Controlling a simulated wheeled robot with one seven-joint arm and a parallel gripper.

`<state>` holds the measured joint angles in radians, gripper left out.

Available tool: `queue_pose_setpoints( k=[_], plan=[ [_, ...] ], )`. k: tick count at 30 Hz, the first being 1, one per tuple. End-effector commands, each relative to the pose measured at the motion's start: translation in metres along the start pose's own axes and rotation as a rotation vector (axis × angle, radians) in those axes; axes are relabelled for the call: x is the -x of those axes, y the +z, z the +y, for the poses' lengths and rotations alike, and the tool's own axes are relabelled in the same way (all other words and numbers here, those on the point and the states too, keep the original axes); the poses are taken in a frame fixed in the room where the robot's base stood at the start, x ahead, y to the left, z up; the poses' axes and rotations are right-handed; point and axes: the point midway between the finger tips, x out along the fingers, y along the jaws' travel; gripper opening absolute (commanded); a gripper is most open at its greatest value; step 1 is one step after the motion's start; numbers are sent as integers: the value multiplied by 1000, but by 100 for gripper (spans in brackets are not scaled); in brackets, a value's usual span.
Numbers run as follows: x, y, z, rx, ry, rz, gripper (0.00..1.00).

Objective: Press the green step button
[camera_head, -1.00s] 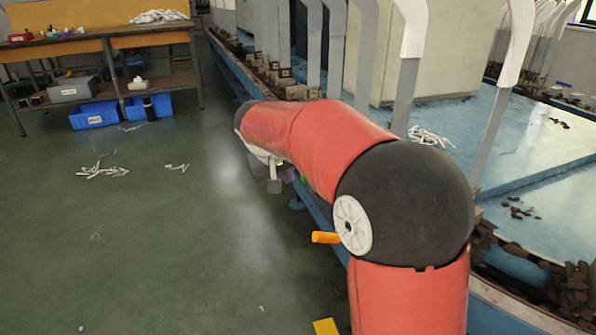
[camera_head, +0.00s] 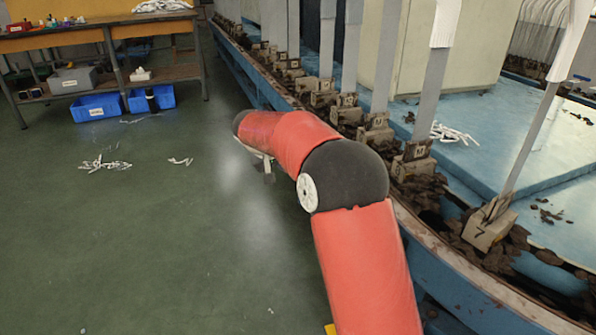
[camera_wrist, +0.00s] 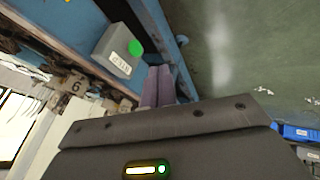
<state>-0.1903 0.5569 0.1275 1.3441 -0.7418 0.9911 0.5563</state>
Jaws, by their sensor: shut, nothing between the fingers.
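The green step button (camera_wrist: 136,47) is a round green disc on a grey box (camera_wrist: 119,62) with a white label, in the upper left of the wrist view. The box is mounted on a blue beam. My gripper (camera_wrist: 158,74) shows as two dark purple fingers pressed together, shut and empty. The fingertips are just below and right of the button in that picture; I see a gap between them and the disc, but cannot tell the depth. In the head view my arm hides the button, and only a bit of the gripper's end shows beneath it.
The long blue machine (camera_head: 455,270) runs along the right, carrying several upright sock boards (camera_head: 430,85) on numbered blocks. Dark debris lies along its edge. A wooden workbench (camera_head: 105,32) with blue bins (camera_head: 97,107) stands at the back left. The green floor (camera_head: 150,240) is mostly clear.

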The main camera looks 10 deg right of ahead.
Motion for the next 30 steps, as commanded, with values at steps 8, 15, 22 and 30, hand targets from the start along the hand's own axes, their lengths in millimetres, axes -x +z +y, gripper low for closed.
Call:
queue_pose_setpoints(
  k=[8,15,22,30],
  plan=[
    [-55,1,0,-1,0,-4,0],
    [-98,0,9,-5,2,-1,0],
    [-109,0,32,-2,0,-1,0],
    [-111,0,36,0,-1,0,0]
  ],
)
